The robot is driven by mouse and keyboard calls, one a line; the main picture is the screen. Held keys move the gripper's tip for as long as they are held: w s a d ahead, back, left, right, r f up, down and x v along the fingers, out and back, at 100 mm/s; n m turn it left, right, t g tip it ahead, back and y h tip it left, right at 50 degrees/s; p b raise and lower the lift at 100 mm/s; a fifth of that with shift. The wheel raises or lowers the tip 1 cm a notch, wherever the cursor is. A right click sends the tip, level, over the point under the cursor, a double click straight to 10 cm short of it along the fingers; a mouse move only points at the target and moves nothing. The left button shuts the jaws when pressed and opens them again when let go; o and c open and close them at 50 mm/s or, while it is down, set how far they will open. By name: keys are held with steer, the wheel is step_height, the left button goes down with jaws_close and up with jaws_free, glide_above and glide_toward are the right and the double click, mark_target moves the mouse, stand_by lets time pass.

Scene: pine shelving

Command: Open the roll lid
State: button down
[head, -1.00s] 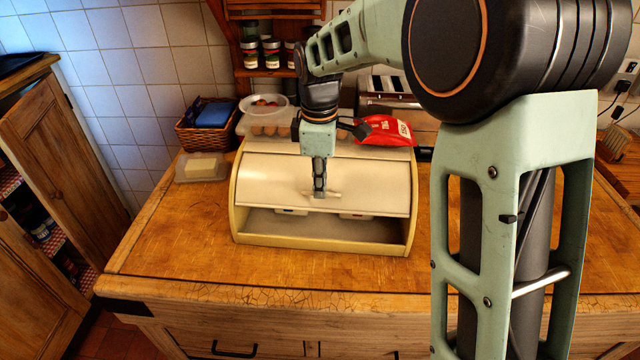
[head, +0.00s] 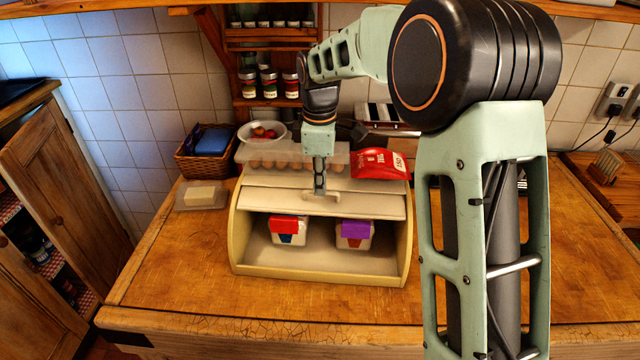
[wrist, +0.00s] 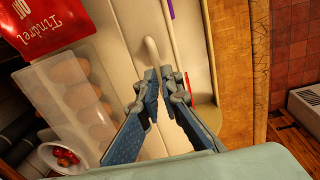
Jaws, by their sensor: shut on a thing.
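The bread box (head: 238,238) stands on the wooden worktop. Its cream roll lid (head: 265,203) is raised most of the way, and the front is largely open. Two packages show inside, one with a red top (head: 289,232) and one with a purple top (head: 354,234). My gripper (head: 319,192) is at the middle of the lid's front, shut on the pale lid handle (head: 333,196). In the wrist view the handle (wrist: 151,50) runs up to my gripper's fingertips (wrist: 158,78); its gripped end is hidden.
An egg carton (head: 275,158), a bowl of red fruit (head: 262,133) and a red packet (head: 378,163) sit on or behind the box top, close to my gripper. A butter dish (head: 202,195) and a wicker basket (head: 205,150) stand to the left. The worktop in front is clear.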

steer(key=shift+s+f, duration=0.15)
steer(key=shift+f, duration=0.35)
steer(key=c, duration=2.4)
jaws_free()
steer(key=o, duration=0.3)
steer(key=shift+w+f, duration=0.1)
steer(key=shift+w, duration=0.25)
steer(key=shift+s+r, duration=0.15)
steer(key=shift+r, duration=0.5)
steer(key=r, duration=1.1)
steer(key=shift+s, duration=0.4)
